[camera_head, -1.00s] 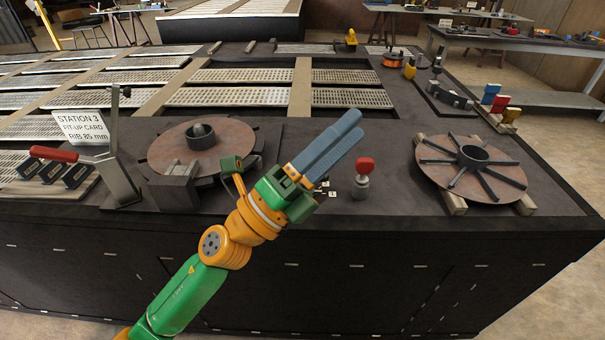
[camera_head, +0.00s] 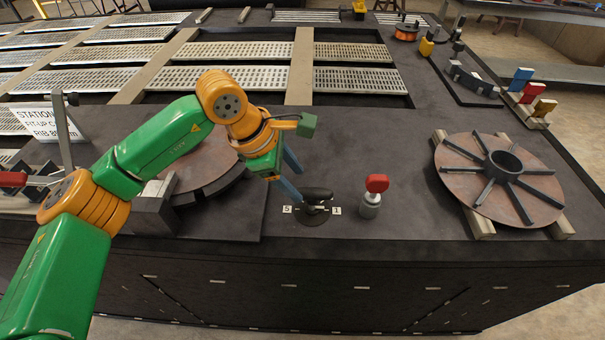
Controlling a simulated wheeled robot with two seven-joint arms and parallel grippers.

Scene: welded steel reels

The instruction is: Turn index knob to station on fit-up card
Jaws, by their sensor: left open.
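The index knob (camera_head: 317,195) is a dark, elongated handle on a dark round base near the table's front edge. White tags marked 5 (camera_head: 287,209) and 1 (camera_head: 336,211) flank it; I cannot tell which station it points at. The fit-up card (camera_head: 42,122) stands at the left, partly hidden by a clamp lever; "STATION" and "RIB" show, and its number is hidden now but read 3 earlier. My left gripper (camera_head: 296,183) is open, with blue fingers pointing down right beside the knob's left side. Contact is unclear. My right gripper is not in view.
A reel disc with ribs (camera_head: 505,170) lies on blocks at the right. My left arm covers part of a brown disc (camera_head: 200,165) and a grey block (camera_head: 155,215).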

